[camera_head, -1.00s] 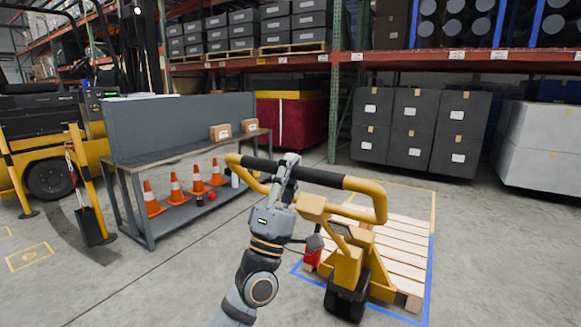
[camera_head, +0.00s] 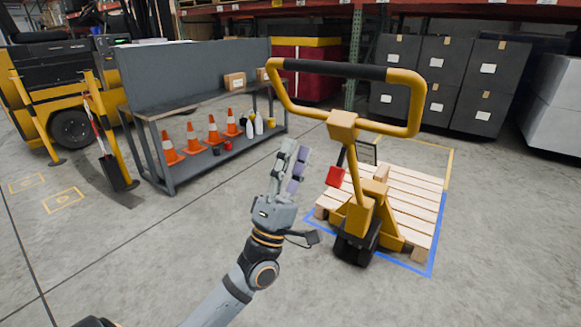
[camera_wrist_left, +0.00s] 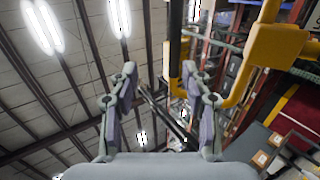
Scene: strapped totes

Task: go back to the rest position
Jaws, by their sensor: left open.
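My left gripper (camera_head: 293,160) is raised in the middle of the head view, its fingers pointing up, open and empty. It is to the left of the yellow pallet jack (camera_head: 362,205) and below its handle (camera_head: 340,72), apart from it. In the left wrist view the two fingers of the gripper (camera_wrist_left: 160,80) stand apart with nothing between them, and part of the yellow handle (camera_wrist_left: 275,48) shows at the upper right. My right gripper is not in view.
The jack stands at a wooden pallet (camera_head: 410,190) inside blue and yellow floor lines. A grey workbench (camera_head: 150,113) with cones and bottles on its lower shelf is at the left. Dark grey totes (camera_head: 395,72) stand behind the pallet. Floor in front is clear.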

